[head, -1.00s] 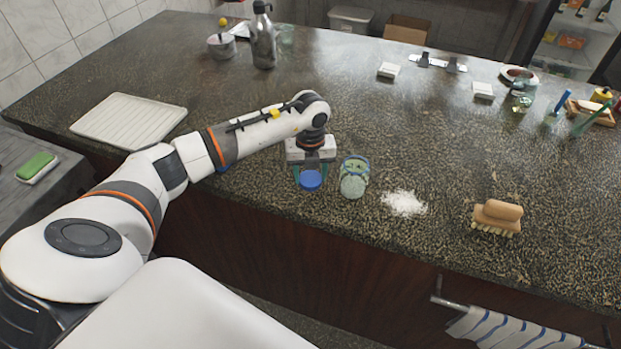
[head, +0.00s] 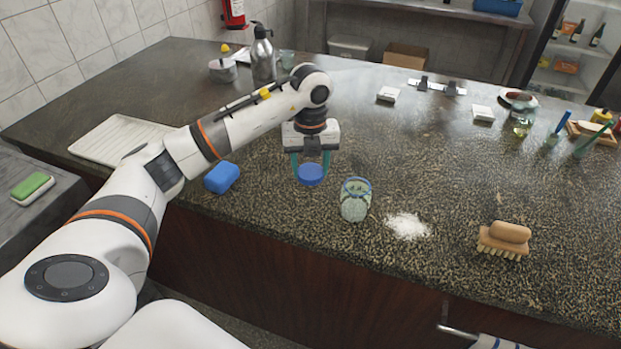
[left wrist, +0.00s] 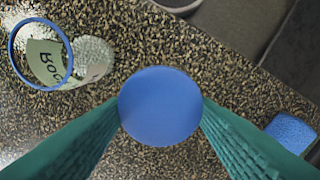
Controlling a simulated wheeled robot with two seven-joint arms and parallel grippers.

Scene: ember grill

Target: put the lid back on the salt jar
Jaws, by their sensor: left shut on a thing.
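The blue lid (head: 311,174) is a round disc held between the teal fingers of my left gripper (head: 311,165), which is shut on it above the counter. In the left wrist view the lid (left wrist: 160,106) sits flat between the two fingers (left wrist: 160,110). The salt jar (head: 355,200) is clear glass with a blue ring at its open top and stands upright on the counter, just right of the lid and apart from it. The jar also shows at the upper left of the left wrist view (left wrist: 90,58), with a paper label. My right gripper is out of view.
A pile of white salt (head: 407,226) lies right of the jar, and a wooden brush (head: 504,240) is further right. A blue sponge (head: 222,177) lies left of the gripper. The counter's front edge is close to the jar.

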